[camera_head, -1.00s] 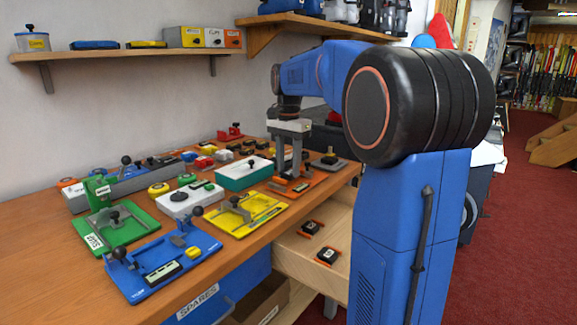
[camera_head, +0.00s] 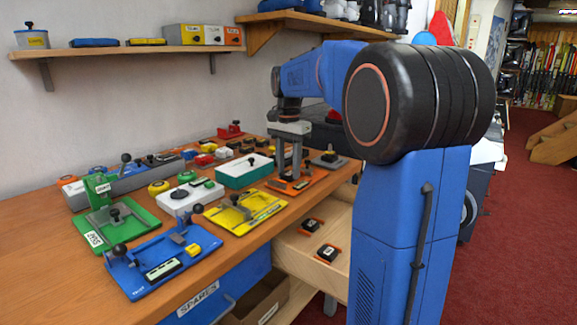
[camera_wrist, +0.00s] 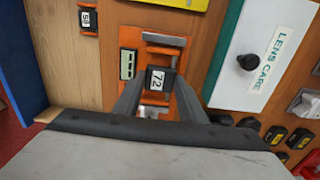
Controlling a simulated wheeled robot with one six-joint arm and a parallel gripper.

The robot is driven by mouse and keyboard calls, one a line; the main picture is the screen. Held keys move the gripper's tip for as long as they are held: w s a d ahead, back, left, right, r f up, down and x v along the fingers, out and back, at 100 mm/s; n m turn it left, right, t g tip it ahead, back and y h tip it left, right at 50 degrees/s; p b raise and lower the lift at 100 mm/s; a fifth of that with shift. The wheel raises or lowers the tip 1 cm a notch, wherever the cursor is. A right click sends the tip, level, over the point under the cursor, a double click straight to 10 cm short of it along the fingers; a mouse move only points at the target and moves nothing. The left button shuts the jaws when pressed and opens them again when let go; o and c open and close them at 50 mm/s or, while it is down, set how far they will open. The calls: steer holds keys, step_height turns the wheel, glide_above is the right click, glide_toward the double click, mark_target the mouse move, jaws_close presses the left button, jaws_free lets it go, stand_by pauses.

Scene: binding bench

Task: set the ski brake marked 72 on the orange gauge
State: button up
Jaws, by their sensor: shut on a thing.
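The ski brake marked 72 (camera_wrist: 158,80) is a small black block with a white label, held between the two fingers of my gripper (camera_wrist: 158,98) in the wrist view. The gripper is shut on it. The brake is over the orange gauge (camera_wrist: 130,38), whose plate shows around it with a metal bar at the far end and a pale display at the left. I cannot tell whether the brake touches the plate. In the head view my gripper (camera_head: 291,178) points down over the orange gauge (camera_head: 309,179); the brake is not clear there.
Yellow (camera_head: 268,208), green (camera_head: 130,229) and blue (camera_head: 196,238) gauges stand on the bench. A teal-sided LENS CARE box (camera_head: 236,181) is close beside the orange gauge. Two brakes (camera_head: 327,253) lie in the open drawer (camera_head: 295,247). Several small black blocks (camera_wrist: 275,135) are near my gripper.

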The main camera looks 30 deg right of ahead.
steer(key=o, duration=1)
steer(key=shift+c, duration=1.3)
steer(key=shift+r, duration=3.75)
steer(key=shift+r, duration=0.1)
step_height(320, 180, up, 4)
steer(key=shift+f, duration=0.1)
